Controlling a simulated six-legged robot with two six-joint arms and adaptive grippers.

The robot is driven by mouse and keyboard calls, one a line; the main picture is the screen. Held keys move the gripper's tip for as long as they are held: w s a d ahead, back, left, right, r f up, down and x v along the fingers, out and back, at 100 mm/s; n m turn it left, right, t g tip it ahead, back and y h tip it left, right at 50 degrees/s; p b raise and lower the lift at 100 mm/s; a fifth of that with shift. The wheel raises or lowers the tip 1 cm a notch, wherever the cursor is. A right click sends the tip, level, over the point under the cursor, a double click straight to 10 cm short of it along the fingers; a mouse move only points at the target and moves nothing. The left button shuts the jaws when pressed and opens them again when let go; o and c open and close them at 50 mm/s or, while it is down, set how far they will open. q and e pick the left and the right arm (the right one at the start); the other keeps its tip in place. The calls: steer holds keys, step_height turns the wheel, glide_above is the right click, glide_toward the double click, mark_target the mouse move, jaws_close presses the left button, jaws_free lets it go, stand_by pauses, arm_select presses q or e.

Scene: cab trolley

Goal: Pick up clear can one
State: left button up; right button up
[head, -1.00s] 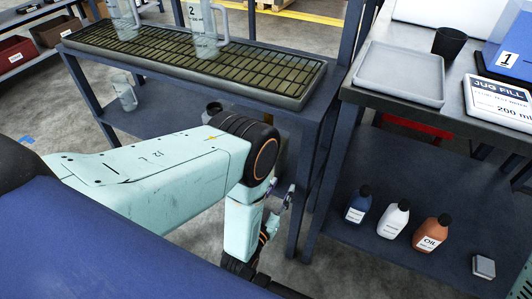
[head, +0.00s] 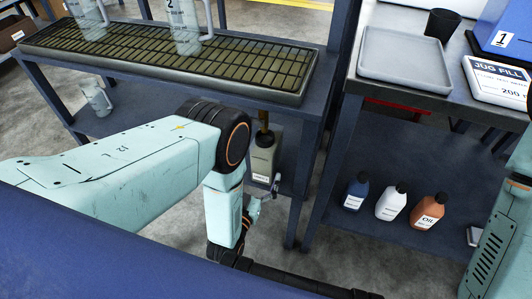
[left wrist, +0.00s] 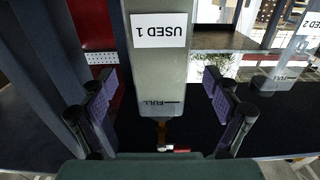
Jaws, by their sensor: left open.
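A can with a "USED 1" label (left wrist: 158,70) and a FULL mark fills the middle of the left wrist view, upside down in the picture. In the left wrist view the open fingers (left wrist: 160,108) lie either side of the can's line, with a gap on both sides. My right gripper is out of view.
A clear can labelled "USED 2" (left wrist: 283,70) stands to the right in the left wrist view. Clear jugs (head: 186,30) stand on the grated tray (head: 285,97) above. A table leg (head: 300,195) is close to the gripper. Several bottles (head: 390,203) stand on the right shelf.

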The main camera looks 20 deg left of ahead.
arm_select(q)
steer(key=w+b, duration=0.3)
steer(key=w, duration=0.4)
steer(key=shift+w+d, duration=0.15)
steer(key=shift+w, duration=0.15)
steer(key=shift+c, duration=0.3)
steer(key=c, duration=1.7)
steer(key=shift+r, duration=0.15)
steer(key=shift+w+r, duration=0.1)
steer(key=shift+w, duration=0.1)
